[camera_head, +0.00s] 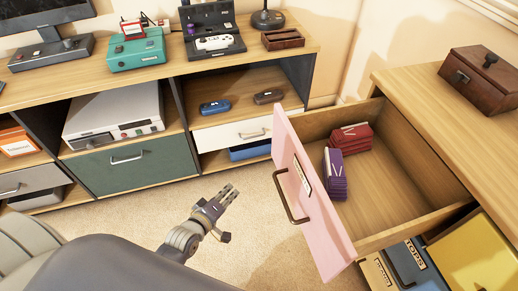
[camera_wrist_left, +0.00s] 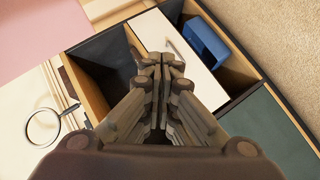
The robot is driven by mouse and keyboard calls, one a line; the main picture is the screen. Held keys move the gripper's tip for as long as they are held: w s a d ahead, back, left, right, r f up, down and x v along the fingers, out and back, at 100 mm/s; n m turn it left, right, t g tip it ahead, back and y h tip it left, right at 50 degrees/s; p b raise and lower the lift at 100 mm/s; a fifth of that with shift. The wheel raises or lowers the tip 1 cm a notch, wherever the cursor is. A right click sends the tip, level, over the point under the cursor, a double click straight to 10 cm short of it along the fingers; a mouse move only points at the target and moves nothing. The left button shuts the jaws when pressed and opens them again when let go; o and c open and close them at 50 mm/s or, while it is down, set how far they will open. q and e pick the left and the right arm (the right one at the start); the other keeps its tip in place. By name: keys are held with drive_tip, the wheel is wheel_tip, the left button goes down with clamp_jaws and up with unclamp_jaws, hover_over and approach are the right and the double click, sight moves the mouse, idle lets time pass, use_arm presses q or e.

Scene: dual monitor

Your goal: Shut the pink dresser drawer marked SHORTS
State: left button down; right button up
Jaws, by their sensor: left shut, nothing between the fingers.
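The pink drawer (camera_head: 312,195) is pulled well out of the dresser on the right in the head view. It has a bronze handle (camera_head: 289,197) and a small label (camera_head: 302,177) too small to read. Inside lie folded red clothes (camera_head: 350,138) and folded purple clothes (camera_head: 335,175). My left gripper (camera_head: 230,192) is shut and empty, over the carpet to the left of the pink front and apart from it. It also shows shut in the left wrist view (camera_wrist_left: 161,62), where a pink surface fills the top left corner. My right gripper is not in view.
A long wooden cabinet (camera_head: 95,80) with a green drawer (camera_head: 130,158) and a white drawer (camera_head: 235,132) stands at the back left. A brown box (camera_head: 482,78) sits on the dresser top (camera_head: 430,90). Below the pink drawer, a drawer marked TOPS (camera_head: 412,263) and a yellow one (camera_head: 470,255) show. Carpet is clear between cabinet and dresser.

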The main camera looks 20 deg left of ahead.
use_arm(q)
wheel_tip(320, 180, up, 16)
drive_tip(key=w+d+n+t+h+b, duration=0.1)
drive_tip(key=n+t+b, duration=0.4)
drive_tip(key=w+d+b, duration=0.2)
drive_tip(key=w+d, duration=0.3)
drive_tip(key=w, duration=0.7)
drive_tip(key=shift+w+r, duration=0.2)
drive_tip(key=shift+r, duration=0.05)
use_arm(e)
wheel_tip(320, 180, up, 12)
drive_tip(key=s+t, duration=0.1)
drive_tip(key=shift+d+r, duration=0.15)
